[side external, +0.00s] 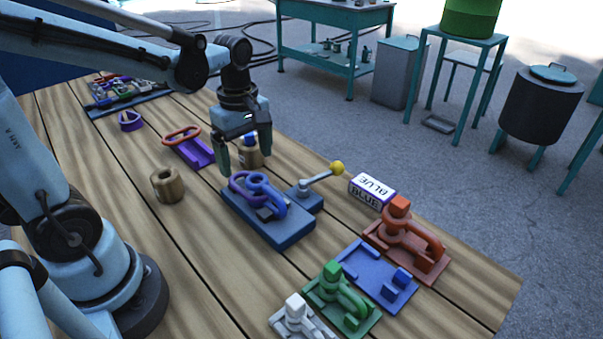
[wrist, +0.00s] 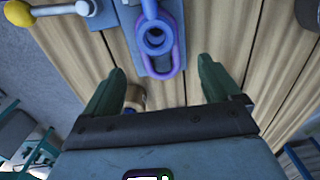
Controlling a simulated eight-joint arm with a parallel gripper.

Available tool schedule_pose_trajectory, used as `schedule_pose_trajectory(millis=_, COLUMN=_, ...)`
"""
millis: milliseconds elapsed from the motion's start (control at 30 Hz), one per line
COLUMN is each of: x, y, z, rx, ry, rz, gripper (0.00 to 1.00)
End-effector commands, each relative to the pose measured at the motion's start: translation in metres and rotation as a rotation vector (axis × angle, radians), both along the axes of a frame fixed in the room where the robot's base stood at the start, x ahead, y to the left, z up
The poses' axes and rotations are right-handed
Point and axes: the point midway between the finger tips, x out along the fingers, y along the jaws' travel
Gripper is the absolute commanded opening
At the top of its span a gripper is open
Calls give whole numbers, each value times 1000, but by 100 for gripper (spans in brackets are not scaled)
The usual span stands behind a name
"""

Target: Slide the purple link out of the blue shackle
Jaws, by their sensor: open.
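The purple link (side external: 236,182) is an elongated ring looped through the blue shackle (side external: 279,207), which stands on a blue base block (side external: 260,226). In the wrist view, the purple link (wrist: 180,62) surrounds the blue shackle's round eye (wrist: 152,38), and its near end points toward my gripper. My gripper (side external: 245,165) is open and empty, fingers pointing down, above the far-left end of the blue base. In the wrist view, my gripper (wrist: 161,66) has its two green fingers apart, either side of the line of the link. I cannot tell its exact height above the link.
A lever with a yellow knob (side external: 337,168) projects from the base's right side. A wooden cylinder (side external: 252,157) stands just behind my gripper. A BLUE-labelled box (side external: 372,193) and red fixture (side external: 407,245) are right.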

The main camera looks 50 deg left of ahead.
Motion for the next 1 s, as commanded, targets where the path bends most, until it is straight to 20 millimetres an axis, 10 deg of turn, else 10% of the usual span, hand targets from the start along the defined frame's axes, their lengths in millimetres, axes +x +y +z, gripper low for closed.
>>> schedule_pose_trajectory(millis=500, x=1, y=0, z=-51, rx=0, ry=-1, rz=-2, gripper=90)
schedule_pose_trajectory(millis=1000, x=0, y=0, z=-60, rx=0, ry=-1, rz=-2, gripper=90)
